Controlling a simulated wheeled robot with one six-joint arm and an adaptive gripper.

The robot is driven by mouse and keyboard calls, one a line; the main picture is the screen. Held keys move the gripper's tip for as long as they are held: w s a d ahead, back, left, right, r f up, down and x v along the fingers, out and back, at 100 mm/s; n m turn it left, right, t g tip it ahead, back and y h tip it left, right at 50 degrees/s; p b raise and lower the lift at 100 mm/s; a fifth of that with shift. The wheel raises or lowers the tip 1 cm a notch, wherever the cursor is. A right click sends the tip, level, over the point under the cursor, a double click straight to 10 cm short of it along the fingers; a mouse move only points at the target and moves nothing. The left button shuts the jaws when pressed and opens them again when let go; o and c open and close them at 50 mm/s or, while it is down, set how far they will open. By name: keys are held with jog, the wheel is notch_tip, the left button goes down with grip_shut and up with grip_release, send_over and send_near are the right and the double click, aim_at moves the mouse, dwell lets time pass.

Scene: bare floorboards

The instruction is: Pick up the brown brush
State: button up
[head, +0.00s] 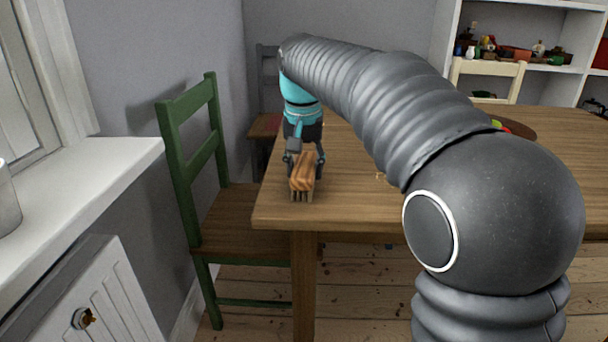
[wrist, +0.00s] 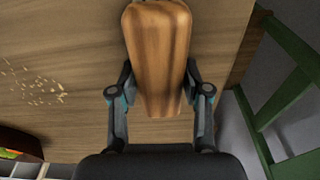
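The brown brush (head: 303,172) is a wooden block with pale bristles pointing down, near the table's front left corner. In the wrist view the brush (wrist: 158,60) fills the space between the fingers, one end close to my palm. My gripper (head: 304,158) comes down from above with a finger on each side of it. In the wrist view my gripper's fingertips (wrist: 159,78) appear to press against both long sides. I cannot tell whether the bristles touch the tabletop.
The wooden table (head: 345,190) is mostly clear around the brush, with small pale crumbs (wrist: 35,85) nearby. A round brown dish (head: 515,128) with colourful items sits farther right, partly behind my arm. A green chair (head: 190,150) stands close at the table's left edge.

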aim_at(306, 162)
jog(key=shift+r, duration=0.1)
notch_tip(306, 162, up, 4)
jog(key=shift+d+r+p, duration=0.15)
jog(key=shift+r+p, duration=0.1)
jog(key=shift+p, duration=0.3)
jog(key=s+d+r, duration=0.3)
jog(key=d+r, duration=0.3)
jog(key=d, duration=0.4)
jog(key=shift+s+d+r, duration=0.15)
jog(key=shift+s+d, duration=0.15)
jog(key=shift+d, duration=0.1)
